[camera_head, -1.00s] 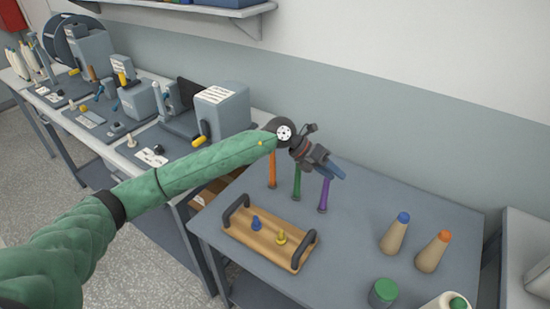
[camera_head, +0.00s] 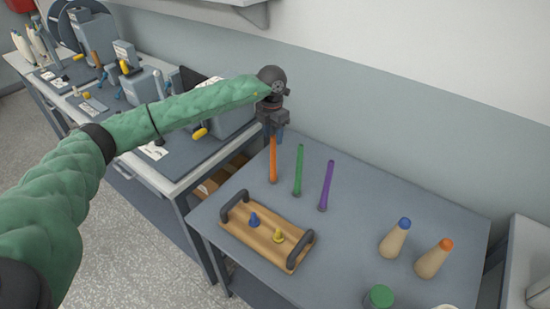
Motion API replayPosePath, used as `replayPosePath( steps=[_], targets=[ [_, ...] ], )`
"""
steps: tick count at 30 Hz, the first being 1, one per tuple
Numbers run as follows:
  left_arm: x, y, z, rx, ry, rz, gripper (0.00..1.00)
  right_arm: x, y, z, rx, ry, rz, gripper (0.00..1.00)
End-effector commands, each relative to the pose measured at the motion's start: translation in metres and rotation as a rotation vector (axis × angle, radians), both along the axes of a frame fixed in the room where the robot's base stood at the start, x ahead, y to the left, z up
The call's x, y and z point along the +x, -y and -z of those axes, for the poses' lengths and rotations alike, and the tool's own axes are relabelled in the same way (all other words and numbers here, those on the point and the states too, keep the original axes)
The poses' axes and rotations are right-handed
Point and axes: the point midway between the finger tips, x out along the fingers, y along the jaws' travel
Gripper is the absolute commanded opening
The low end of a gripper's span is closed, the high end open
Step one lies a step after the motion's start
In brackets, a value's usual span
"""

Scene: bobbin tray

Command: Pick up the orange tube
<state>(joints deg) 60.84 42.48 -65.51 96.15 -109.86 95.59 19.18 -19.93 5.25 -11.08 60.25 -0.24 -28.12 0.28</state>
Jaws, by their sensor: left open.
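The orange tube (camera_head: 273,164) stands upright at the back left of the grey table. A green tube (camera_head: 298,171) and a purple tube (camera_head: 326,186) stand to its right. My left gripper (camera_head: 273,132) points down right at the top of the orange tube and is open. The tube's upper end is hidden by the gripper, and I cannot tell whether the fingers touch it. My right gripper is not in view.
Cones with a blue tip (camera_head: 396,240) and an orange tip (camera_head: 433,260) stand at the right, with a green-topped item (camera_head: 379,297) in front.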

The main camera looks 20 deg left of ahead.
Motion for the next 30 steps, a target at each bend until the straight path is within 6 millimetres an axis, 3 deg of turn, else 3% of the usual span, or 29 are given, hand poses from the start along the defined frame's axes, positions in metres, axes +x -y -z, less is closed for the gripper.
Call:
replayPosePath(
  steps=[8,18,25,26,30],
  targets=[
    [0.002,0.000,0.020,0.000,-0.001,0.000,0.45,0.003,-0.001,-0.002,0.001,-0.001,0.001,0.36],
    [0.006,-0.001,0.061,-0.002,0.000,0.001,0.45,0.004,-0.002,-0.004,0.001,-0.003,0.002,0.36],
    [0.006,0.000,0.063,-0.002,0.001,0.001,0.45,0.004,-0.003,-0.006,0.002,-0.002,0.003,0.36],
    [0.006,0.000,0.063,-0.003,0.001,0.001,0.43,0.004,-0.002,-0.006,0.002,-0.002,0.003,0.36],
    [0.006,0.000,0.063,-0.003,0.001,0.001,0.16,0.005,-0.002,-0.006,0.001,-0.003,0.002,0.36]
  ],
)
